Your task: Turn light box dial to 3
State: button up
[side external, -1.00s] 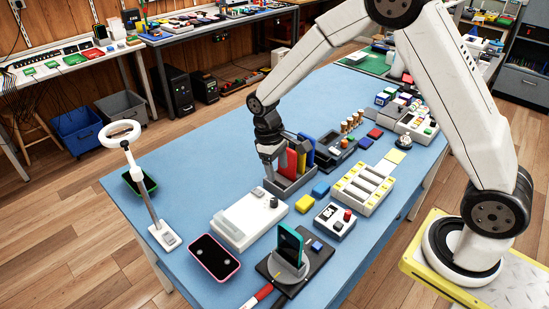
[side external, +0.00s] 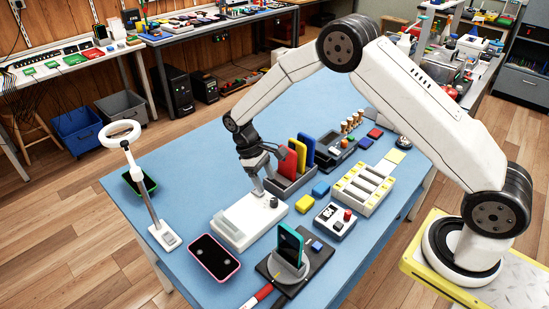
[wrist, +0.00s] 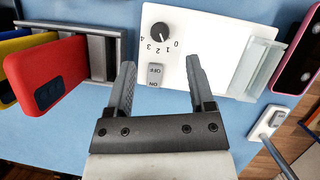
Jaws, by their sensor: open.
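The light box (side external: 245,221) is a flat white panel on the blue table. Its black dial (wrist: 160,34) shows in the wrist view near the top middle, with the numbers 0 to 4 printed around its lower side. The mark on the knob is too small to read its setting surely. An ON/OFF switch (wrist: 156,76) sits below the dial in that view. My gripper (wrist: 160,72) is open and empty, with its fingers on either side of the switch in view and the dial beyond the tips. In the side view my gripper (side external: 259,191) is at the box's rear edge, close to the dial.
A grey rack (side external: 283,184) with red, yellow and blue phones stands close behind my gripper. A glass strip (wrist: 259,68) lies at the box's end. A pink-edged phone (side external: 213,256), a ring lamp (side external: 163,237) and a phone on a stand (side external: 290,246) are nearby.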

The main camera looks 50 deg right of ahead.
aim_at(274, 200)
jog(key=shift+x, duration=3.35)
grip_shut()
